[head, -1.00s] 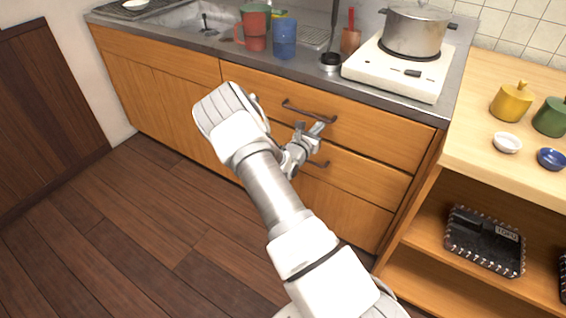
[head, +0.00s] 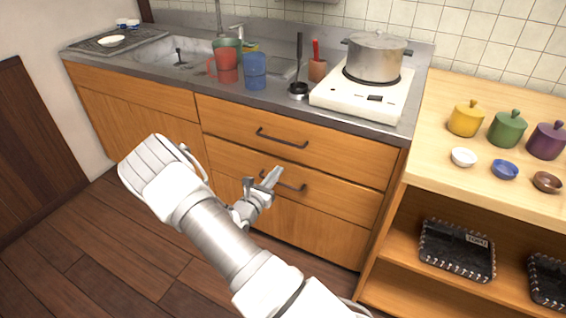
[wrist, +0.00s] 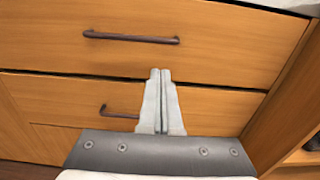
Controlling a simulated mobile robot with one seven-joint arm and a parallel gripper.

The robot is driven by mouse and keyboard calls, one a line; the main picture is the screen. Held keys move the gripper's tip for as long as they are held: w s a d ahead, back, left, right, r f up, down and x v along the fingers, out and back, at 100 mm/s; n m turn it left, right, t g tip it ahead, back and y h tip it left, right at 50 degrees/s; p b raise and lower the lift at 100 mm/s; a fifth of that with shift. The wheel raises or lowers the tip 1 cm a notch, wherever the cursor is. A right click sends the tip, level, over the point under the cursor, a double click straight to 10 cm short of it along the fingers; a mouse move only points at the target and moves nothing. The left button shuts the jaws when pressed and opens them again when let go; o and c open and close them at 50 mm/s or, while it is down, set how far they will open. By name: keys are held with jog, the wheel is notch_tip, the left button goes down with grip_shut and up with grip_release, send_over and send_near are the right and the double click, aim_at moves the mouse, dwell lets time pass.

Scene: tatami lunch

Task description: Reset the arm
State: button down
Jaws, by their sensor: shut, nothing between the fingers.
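My gripper (head: 275,175) is in front of the wooden kitchen drawers in the head view, near the second drawer's handle (head: 290,183). In the wrist view my gripper (wrist: 160,73) points at the drawer fronts, its two fingers pressed together with nothing between them. The upper drawer's handle (wrist: 130,38) is above the fingertips in the wrist view, and the lower handle (wrist: 118,111) is to their left, partly hidden by a finger. The drawers look shut. I cannot tell whether the fingertips touch the front.
The counter holds a red mug (head: 226,62), a blue cup (head: 255,72) and a pot (head: 375,57) on a white stove (head: 365,95). A shelf unit (head: 430,170) with jars, small bowls and black trays stands at right. Wooden floor (head: 100,235) is clear at lower left.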

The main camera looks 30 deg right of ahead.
jog(key=s+r+m+g+y, duration=0.3)
jog(key=s+r+m+g, duration=0.8)
jog(key=s+r+m, duration=0.5)
jog(key=s+a+r+m+t+y, duration=0.6)
jog(key=s+a+r+m+y, duration=0.4)
jog(key=s+a, duration=0.55)
notch_tip(320, 180, up, 20)
jog(key=y+p, duration=0.1)
jog(key=p, duration=1.7)
jog(key=shift+a+n+y, duration=0.3)
jog(key=shift+a+n, duration=0.1)
jog(key=c, duration=1.5)
grip_release()
jog(key=shift+w+f, duration=0.1)
jog(key=shift+f, duration=0.05)
jog(key=shift+c, duration=0.2)
